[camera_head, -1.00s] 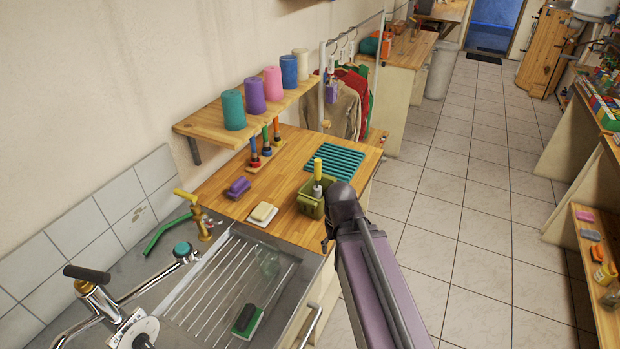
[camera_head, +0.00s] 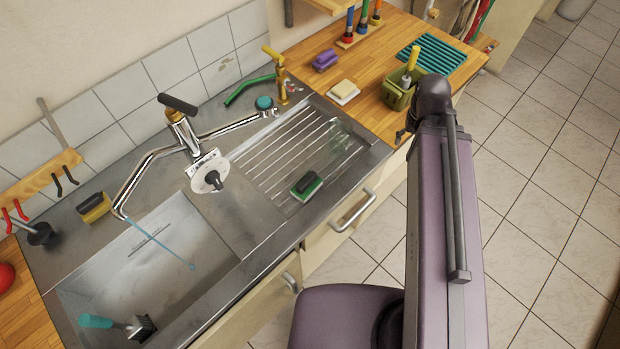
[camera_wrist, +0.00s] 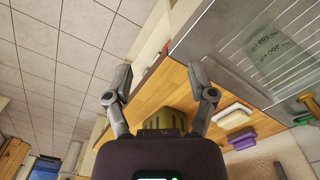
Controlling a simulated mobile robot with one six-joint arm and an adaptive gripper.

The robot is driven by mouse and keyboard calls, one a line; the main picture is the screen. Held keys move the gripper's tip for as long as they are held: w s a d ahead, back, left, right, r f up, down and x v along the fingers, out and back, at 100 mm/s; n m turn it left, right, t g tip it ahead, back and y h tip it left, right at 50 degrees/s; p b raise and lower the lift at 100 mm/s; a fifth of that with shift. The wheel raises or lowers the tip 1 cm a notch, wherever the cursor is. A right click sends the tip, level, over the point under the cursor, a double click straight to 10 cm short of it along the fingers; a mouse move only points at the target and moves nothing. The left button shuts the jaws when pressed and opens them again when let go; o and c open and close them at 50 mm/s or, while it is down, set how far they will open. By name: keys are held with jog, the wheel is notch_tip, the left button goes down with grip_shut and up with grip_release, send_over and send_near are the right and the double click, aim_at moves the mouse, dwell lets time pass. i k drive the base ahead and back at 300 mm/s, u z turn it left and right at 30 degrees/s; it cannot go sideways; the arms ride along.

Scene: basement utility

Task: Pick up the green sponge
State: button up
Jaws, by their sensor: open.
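The green sponge (camera_head: 307,186) has a dark upper part and lies on the ribbed steel drainboard (camera_head: 262,170), near its front edge, in the head view. I cannot make it out in the wrist view. My gripper (camera_wrist: 160,97) is open and empty in the wrist view, its two fingers spread wide above the counter's front edge. In the head view the gripper is mostly hidden behind my arm, to the right of the sponge and apart from it.
A clear glass (camera_head: 340,132) stands on the drainboard near the sponge. An olive caddy (camera_head: 398,96), white soap dish (camera_head: 344,93) and purple brush (camera_head: 325,60) sit on the wooden counter. The tap (camera_head: 150,165) rises left of the drainboard. A yellow sponge (camera_head: 94,208) lies farther left.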

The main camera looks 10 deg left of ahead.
aim_at(310, 183)
jog(key=u, duration=0.2)
jog(key=k, duration=0.7)
jog(key=u, duration=0.55)
jog(key=k, duration=0.65)
jog(key=u, duration=0.5)
jog(key=i, duration=0.6)
jog(key=u, duration=0.05)
